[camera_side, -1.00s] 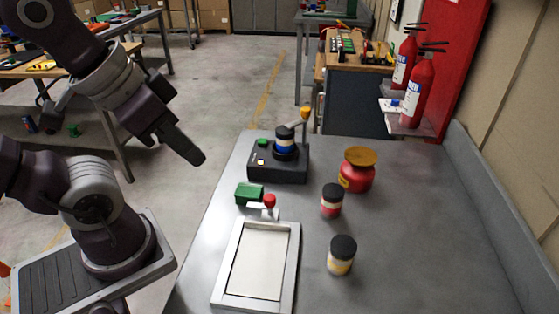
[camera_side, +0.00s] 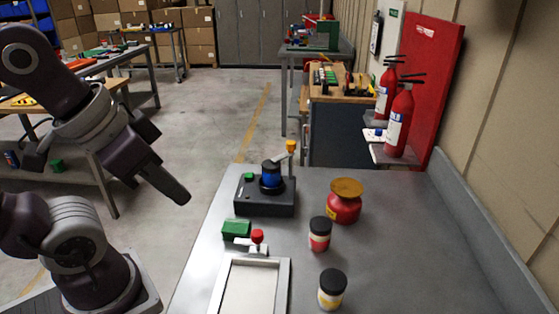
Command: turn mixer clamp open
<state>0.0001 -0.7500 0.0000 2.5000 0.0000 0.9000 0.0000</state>
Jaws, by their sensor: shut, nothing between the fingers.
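The mixer (camera_side: 265,204) is a dark box near the back left of the grey table, with a green button on top. A blue jar with a black lid (camera_side: 271,177) stands upright on it. The mixer clamp (camera_side: 284,157) is a pale lever with an orange-yellow knob at its end, raised beside the jar's lid at the right. Whether the clamp presses on the lid is unclear. My gripper (camera_side: 184,196) is shut and empty, pointing down and right, left of the mixer and apart from it.
A red jar with a gold lid (camera_side: 344,206) and two black-lidded jars (camera_side: 320,236) (camera_side: 332,290) stand to the right. In front are a green block (camera_side: 236,229), a red-knobbed clamp (camera_side: 257,238) and a pale framed tray (camera_side: 224,290). The table's right side is clear.

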